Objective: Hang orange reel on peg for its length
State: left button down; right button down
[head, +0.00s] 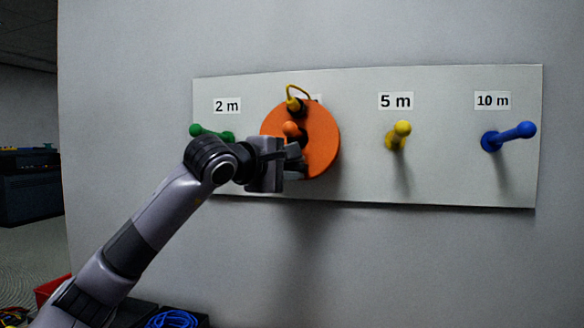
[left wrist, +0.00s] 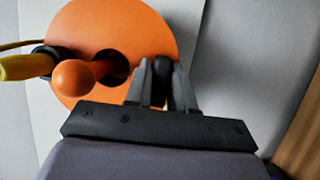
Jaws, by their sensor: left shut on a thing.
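The orange reel (head: 322,140) is a flat disc in front of the board's second position from the left. An orange ball-ended peg (head: 290,129) sticks out through the reel's dark centre hole, as the left wrist view also shows the peg (left wrist: 75,77) and reel (left wrist: 140,30). A yellow cable plug (head: 292,103) is at the reel's upper edge. My left gripper (head: 292,158) is shut on the reel at its lower part, beside the peg; its fingers (left wrist: 167,85) close around a dark part. The label behind the reel is almost fully hidden. My right gripper is out of view.
The pale wall board (head: 360,85) also carries a green peg (head: 212,134) under "2 m", a yellow peg (head: 398,135) under "5 m" and a blue peg (head: 508,136) under "10 m". All three are empty. A blue cable coil (head: 172,319) lies below.

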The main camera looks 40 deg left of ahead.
pick_arm(q)
jog(key=c, duration=0.9)
grip_release()
jog(key=shift+r, duration=0.1)
jog(key=shift+s+d+r+b, duration=0.15)
jog(key=shift+s+b, duration=0.1)
jog(key=shift+s, duration=0.95)
jog(key=shift+s+d+r+b, duration=0.1)
jog(key=shift+s+b, duration=0.2)
jog(key=shift+s, duration=0.9)
jog(key=shift+s+d+r+b, duration=0.15)
jog(key=shift+s+b, duration=0.1)
jog(key=shift+s, duration=0.95)
